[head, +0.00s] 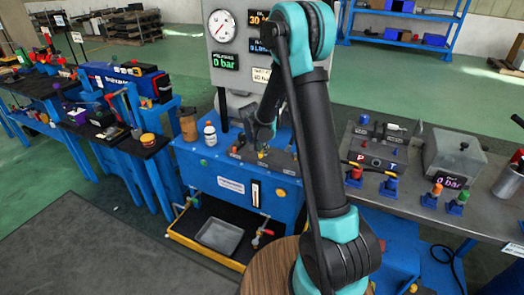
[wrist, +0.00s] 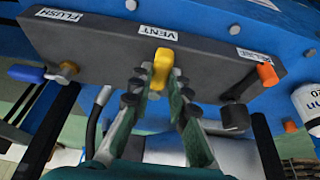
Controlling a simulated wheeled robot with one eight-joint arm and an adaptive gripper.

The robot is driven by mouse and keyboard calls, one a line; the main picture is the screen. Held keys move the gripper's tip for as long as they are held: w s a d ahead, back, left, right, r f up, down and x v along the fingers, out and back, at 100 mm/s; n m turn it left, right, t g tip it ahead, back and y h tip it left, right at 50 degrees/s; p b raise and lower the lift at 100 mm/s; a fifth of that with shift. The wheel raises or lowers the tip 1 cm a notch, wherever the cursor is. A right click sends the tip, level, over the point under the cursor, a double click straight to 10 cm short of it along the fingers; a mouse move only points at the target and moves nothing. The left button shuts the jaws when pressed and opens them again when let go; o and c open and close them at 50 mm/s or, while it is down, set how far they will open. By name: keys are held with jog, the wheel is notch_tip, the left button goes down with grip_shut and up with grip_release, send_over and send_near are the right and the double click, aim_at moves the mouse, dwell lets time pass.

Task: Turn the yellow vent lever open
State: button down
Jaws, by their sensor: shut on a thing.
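The yellow vent lever (wrist: 162,66) sits under the VENT label (wrist: 158,33) on a dark valve block (wrist: 90,38). My gripper (wrist: 160,84) is shut on the lever, with one green finger on each side of it. The lever's upper end shows between the fingertips, and its lower part is hidden by them. In the head view my gripper (head: 262,143) reaches down to the block on top of the blue unit (head: 225,165). A small bit of yellow (head: 262,154) shows there below the fingers.
A blue lever (wrist: 28,73) by the FLUSH label and an orange lever (wrist: 267,75) flank the vent lever. A white bottle (head: 210,134) and a brown jar (head: 188,125) stand left of the block. The gauge panel (head: 223,70) rises behind; its display reads 0 bar.

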jog(key=c, duration=1.4)
grip_release()
jog(key=shift+c, duration=0.2)
jog(key=shift+r, duration=0.1)
jog(key=v, duration=1.2)
